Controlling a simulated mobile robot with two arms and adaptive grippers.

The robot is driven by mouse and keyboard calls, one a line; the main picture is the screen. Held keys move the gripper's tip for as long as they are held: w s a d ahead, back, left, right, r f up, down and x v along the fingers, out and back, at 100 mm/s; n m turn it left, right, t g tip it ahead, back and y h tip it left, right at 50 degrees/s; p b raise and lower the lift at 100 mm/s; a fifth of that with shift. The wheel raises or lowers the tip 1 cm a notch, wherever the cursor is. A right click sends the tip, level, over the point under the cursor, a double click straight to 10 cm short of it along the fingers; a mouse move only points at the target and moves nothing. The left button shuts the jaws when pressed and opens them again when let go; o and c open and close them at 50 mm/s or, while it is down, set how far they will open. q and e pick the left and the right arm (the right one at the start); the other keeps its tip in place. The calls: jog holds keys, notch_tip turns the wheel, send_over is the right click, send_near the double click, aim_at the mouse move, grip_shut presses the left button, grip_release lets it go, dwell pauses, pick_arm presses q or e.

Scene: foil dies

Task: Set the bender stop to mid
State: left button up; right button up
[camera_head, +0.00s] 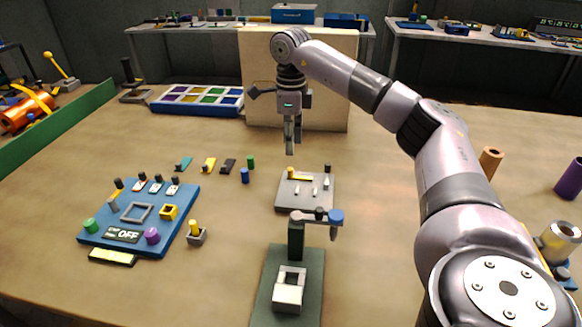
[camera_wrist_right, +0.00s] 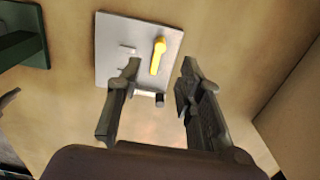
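A grey plate (camera_head: 290,204), which looks like the bender, lies on the table in the middle of the head view. It carries a yellow bar (camera_head: 300,175), several small light pegs and a dark peg (camera_head: 327,168). The wrist view also shows the plate (camera_wrist_right: 112,50), the yellow bar (camera_wrist_right: 158,55) and the dark peg (camera_wrist_right: 159,100). No mark for mid is readable. My right gripper (camera_head: 290,150) hangs above the plate's far side, pointing down. In the wrist view its fingers (camera_wrist_right: 160,72) are apart with nothing held between them. My left gripper is not in view.
A green-based press (camera_head: 262,297) with a blue knob stands in front of the plate. A blue panel (camera_head: 175,232) reading OFF lies left. Small coloured blocks (camera_head: 209,164) lie between them. A tan upright board (camera_head: 262,75) stands behind my gripper.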

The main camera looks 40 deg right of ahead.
aim_at(291, 169)
notch_tip(291, 169, down, 8)
jog(key=shift+f, duration=0.1)
dwell(0.4)
grip_shut()
dwell(0.6)
